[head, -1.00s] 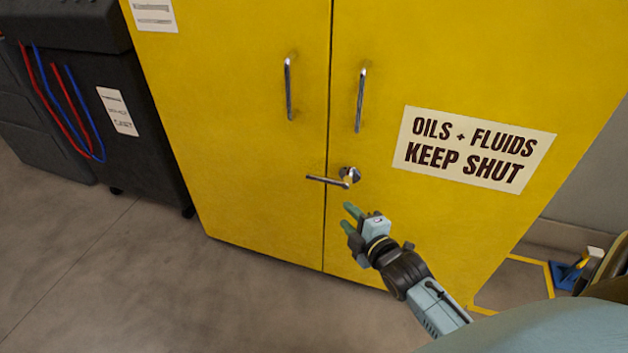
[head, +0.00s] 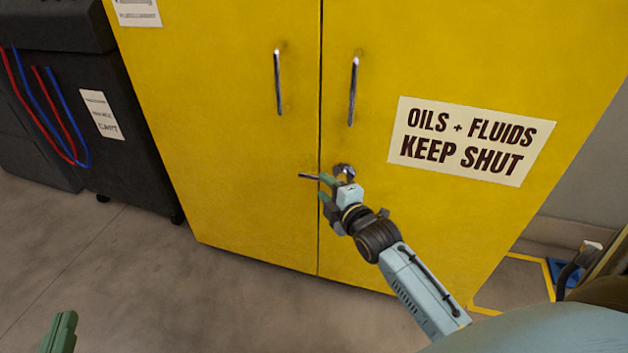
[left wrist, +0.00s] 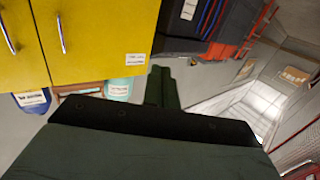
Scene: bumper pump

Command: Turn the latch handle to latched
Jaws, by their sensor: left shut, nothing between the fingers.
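The latch handle (head: 308,176) is a metal lever on a round pivot on the right door of the yellow cabinet (head: 225,170). It lies nearly level, pointing left across the door seam. My right gripper (head: 325,189) is at the handle, its green fingertips apart. The upper finger overlaps the lever in the picture and the lower one sits below it. Contact is unclear, and the gripper partly hides the lever near its pivot. My left gripper (head: 62,333) shows at the bottom left, far from the handle. In the left wrist view its fingers (left wrist: 160,88) are shut and empty.
Two vertical door pulls, left (head: 278,82) and right (head: 353,91), stand above the latch. A sign (head: 465,140) is on the right door. A dark cart (head: 110,110) with red and blue hoses stands left. The floor in front is clear.

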